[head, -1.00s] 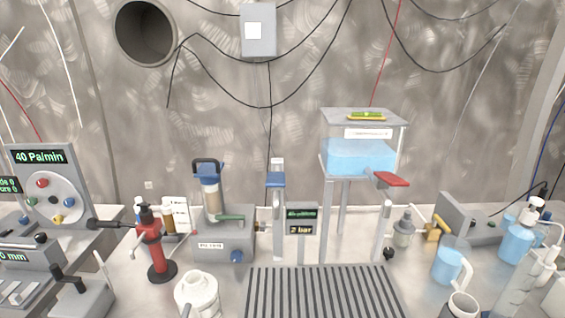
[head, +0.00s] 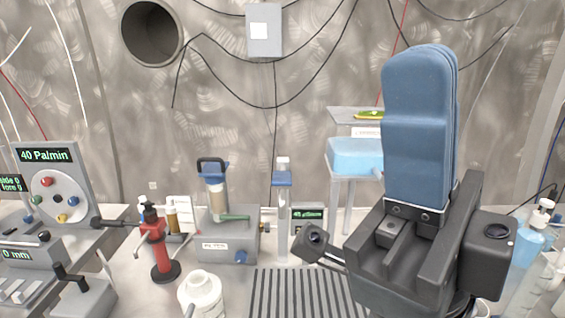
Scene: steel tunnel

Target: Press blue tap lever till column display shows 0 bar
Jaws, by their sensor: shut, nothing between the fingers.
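The column display (head: 308,216) is right of the column. Its upper green line shows, but its lower line, where the pressure reading sits, is hidden behind my arm and gripper. My gripper (head: 412,262) is a large dark block at lower right, in front of the bench.
A slatted grey grate (head: 300,295) lies below the column. A pump unit (head: 228,240), a red stand (head: 161,250) and a white jar (head: 202,293) stand left. A water tank (head: 352,156) stands behind my arm, partly hidden. Bottles (head: 527,240) are at far right.

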